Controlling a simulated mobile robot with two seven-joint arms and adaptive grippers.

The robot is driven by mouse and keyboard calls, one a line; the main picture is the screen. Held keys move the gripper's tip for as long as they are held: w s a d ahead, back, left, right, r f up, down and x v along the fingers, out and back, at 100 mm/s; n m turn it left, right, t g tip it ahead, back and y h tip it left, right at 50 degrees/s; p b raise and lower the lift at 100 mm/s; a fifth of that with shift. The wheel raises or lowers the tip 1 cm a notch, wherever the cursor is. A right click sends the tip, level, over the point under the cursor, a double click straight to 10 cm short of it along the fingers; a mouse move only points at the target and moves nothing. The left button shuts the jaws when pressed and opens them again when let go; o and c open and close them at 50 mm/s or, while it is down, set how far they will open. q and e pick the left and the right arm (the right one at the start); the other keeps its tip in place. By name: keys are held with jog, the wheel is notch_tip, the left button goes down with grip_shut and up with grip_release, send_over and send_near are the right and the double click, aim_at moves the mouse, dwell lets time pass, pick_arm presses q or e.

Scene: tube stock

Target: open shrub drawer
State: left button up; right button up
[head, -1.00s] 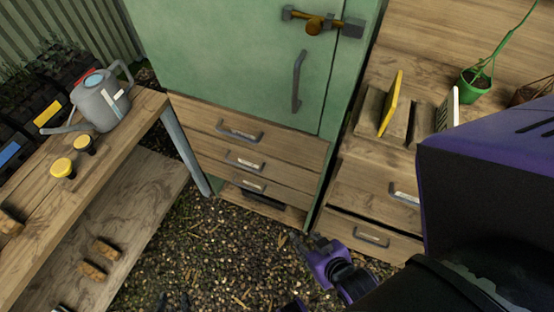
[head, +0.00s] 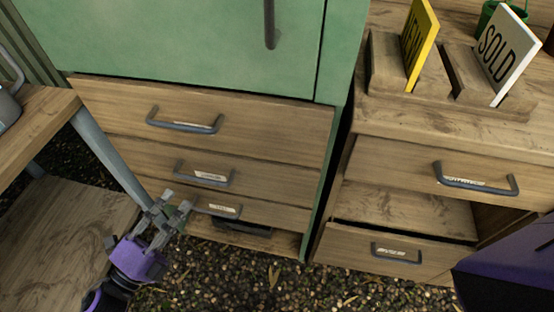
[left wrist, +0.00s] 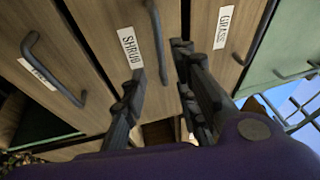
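The drawer labelled SHRUB (left wrist: 100,30) fills the middle of the left wrist view, its grey handle (left wrist: 159,40) running beside the label. It looks like the middle wooden drawer (head: 130,155) under the green cabinet, and it appears shut. My left gripper (head: 172,208) is open, in front of the lower drawers and left of their handles. In the left wrist view its fingers (left wrist: 160,95) stand on either side of the SHRUB handle's line. I cannot tell whether they are around or touching it. My right gripper is not in view.
The GRASS drawer (left wrist: 215,65) is next to SHRUB. A wooden bench (head: 40,120) with a metal leg (head: 105,155) stands at left. At right, a wooden unit has an upper drawer (head: 400,165) and a lower drawer (head: 345,245) with a gap above it. Gravel (head: 270,280) lies in front.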

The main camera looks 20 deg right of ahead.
aim_at(200, 178)
pick_arm(q)
jog(key=w+d, duration=0.1)
jog(key=d, duration=0.1)
jog(key=w+d+r+m, duration=0.1)
jog(key=w+d, duration=0.1)
jog(key=d, duration=0.1)
jog(key=w+d+m+g+h, duration=0.1)
jog(key=d, duration=0.1)
jog(key=shift+w+d+r+b, duration=0.15)
jog(key=shift+w+r+b, duration=0.1)
jog(key=shift+w+b, duration=0.15)
grip_shut()
